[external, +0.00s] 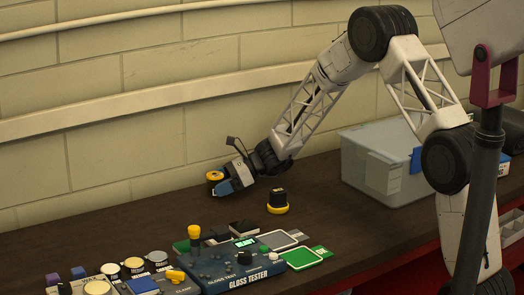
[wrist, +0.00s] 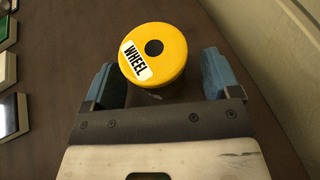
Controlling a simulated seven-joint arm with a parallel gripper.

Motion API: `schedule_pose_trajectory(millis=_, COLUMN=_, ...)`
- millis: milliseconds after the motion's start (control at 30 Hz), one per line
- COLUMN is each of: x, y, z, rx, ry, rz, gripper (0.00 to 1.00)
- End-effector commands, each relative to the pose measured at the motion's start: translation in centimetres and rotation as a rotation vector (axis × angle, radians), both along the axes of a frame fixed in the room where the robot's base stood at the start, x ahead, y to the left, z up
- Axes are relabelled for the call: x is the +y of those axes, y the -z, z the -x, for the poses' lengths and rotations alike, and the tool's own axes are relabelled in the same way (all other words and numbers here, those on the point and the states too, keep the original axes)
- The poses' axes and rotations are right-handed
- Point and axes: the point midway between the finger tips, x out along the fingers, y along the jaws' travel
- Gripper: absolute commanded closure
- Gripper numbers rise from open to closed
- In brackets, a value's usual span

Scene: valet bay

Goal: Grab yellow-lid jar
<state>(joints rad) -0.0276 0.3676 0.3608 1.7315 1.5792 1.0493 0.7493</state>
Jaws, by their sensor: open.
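The yellow-lid jar (external: 214,177) stands on the dark bench near the wall, its dark body partly hidden by my gripper. In the wrist view its round yellow lid (wrist: 155,52) has a black centre and a white label reading "WHEEL". My gripper (external: 224,186) is low over the bench, right at the jar. In the wrist view the blue fingers of my gripper (wrist: 158,76) are apart, one on each side of the jar, with a visible gap at the right finger. The lid reaches a little beyond the fingertips.
A black knob-like item with a yellow base (external: 278,203) stands to the right. A blue gloss tester (external: 232,266), small cards and several small jars crowd the front. A translucent bin (external: 375,170) stands at the right. The wall (wrist: 285,45) is close beside the jar.

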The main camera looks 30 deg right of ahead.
Motion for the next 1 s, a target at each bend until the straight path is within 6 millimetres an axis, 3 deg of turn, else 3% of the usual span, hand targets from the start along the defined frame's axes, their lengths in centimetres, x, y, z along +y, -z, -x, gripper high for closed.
schedule_pose_trajectory(millis=167, x=0.91, y=0.43, z=-0.27, rx=0.001, ry=0.000, rz=0.000, gripper=0.18)
schedule_pose_trajectory(millis=700, x=0.91, y=0.43, z=-0.26, rx=0.001, ry=0.000, rz=0.001, gripper=0.18)
schedule_pose_trajectory(millis=1000, x=0.90, y=0.43, z=-0.26, rx=0.001, ry=0.000, rz=0.001, gripper=0.64)
